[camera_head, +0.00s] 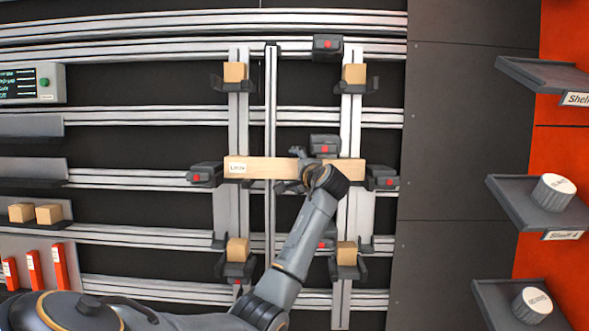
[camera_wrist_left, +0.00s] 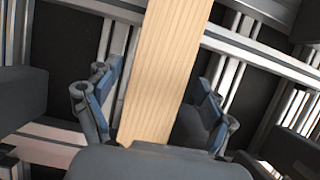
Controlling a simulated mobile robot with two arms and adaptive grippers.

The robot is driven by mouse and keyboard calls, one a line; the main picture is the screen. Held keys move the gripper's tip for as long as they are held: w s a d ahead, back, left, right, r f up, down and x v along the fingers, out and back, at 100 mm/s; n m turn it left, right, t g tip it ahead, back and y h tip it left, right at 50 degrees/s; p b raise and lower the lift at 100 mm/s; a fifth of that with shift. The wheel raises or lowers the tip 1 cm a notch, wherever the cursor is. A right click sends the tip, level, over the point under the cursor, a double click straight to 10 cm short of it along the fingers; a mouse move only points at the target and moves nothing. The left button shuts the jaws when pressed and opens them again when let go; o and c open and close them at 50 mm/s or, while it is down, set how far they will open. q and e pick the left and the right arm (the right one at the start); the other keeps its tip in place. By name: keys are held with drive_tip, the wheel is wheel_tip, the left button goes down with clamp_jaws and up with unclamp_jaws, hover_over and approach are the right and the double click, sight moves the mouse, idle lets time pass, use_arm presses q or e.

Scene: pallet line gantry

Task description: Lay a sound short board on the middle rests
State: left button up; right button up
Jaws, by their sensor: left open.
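A pale short board (camera_head: 268,168) with a white label at its left end lies level across the two upright rails, at middle height of the gantry. Its ends sit between a left clamp (camera_head: 205,175) and a right clamp (camera_head: 382,177). The rests under it are mostly hidden. My left gripper (camera_head: 312,168) is at the board, right of its middle. In the left wrist view the board (camera_wrist_left: 165,70) runs between the blue-padded fingers of this gripper (camera_wrist_left: 152,95), which are open with gaps on both sides. My right gripper is not in view.
Wooden blocks sit at the upper rests (camera_head: 235,72) and lower rests (camera_head: 238,250). A clamp (camera_head: 324,145) is just above the board. Two blocks (camera_head: 48,213) lie on a left shelf. Shelves with white-topped round items (camera_head: 553,193) stand at the right.

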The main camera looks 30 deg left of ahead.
use_arm(q)
drive_tip(key=v, duration=1.2)
idle(0.3)
